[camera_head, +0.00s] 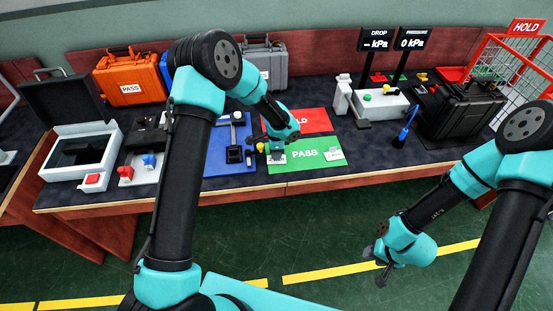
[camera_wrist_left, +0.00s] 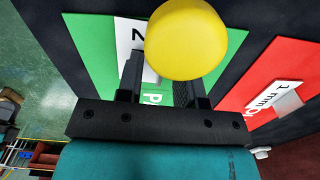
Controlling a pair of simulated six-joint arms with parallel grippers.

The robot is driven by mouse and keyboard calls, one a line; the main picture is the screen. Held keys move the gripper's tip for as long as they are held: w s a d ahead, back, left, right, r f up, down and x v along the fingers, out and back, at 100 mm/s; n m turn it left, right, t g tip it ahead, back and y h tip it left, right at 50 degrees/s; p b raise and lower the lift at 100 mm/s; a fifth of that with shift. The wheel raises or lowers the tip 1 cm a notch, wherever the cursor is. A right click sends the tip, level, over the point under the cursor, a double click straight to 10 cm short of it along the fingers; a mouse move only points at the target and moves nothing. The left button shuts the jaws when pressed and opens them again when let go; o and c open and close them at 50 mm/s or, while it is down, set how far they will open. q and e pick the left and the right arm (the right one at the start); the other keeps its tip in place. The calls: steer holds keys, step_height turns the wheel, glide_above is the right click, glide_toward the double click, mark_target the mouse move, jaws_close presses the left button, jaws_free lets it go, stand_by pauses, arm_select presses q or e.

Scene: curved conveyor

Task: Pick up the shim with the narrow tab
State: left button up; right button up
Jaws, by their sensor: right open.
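My left gripper (camera_head: 274,150) is low over the left part of the green PASS mat (camera_head: 308,165). Its fingers stand apart in the left wrist view (camera_wrist_left: 158,85), but a yellow round knob (camera_wrist_left: 187,40) hides part of them, so I cannot tell whether they hold anything. A white labelled piece (camera_wrist_left: 130,40) lies on the green mat beyond the fingers. Another white piece marked "1 mm" with a grey tab (camera_wrist_left: 275,98) lies on the red mat. The tab shapes are too unclear to compare. My right gripper (camera_head: 381,266) is open and empty, over the floor in front of the table.
A blue board (camera_head: 222,168) with a fixture lies left of the green mat. A pressure station (camera_head: 378,103) with a blue-handled tool (camera_head: 404,132) stands right. Orange (camera_head: 130,77) and grey cases are behind; a black case (camera_head: 460,108) and red HOLD basket are far right.

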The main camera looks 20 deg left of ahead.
arm_select(q)
steer(key=shift+c, duration=0.5)
jaws_close()
steer(key=shift+r, duration=0.15)
steer(key=shift+r, duration=0.25)
step_height(320, 180, up, 3)
steer(key=shift+f, duration=0.15)
steer(key=s+d, duration=0.2)
steer(key=s, duration=0.5)
steer(key=s+d+r, duration=0.1)
steer(key=s+d, duration=0.1)
steer(key=s, duration=0.6)
steer(key=shift+s+d+r, duration=0.2)
steer(key=shift+d+r, duration=0.05)
steer(key=shift+r, duration=0.05)
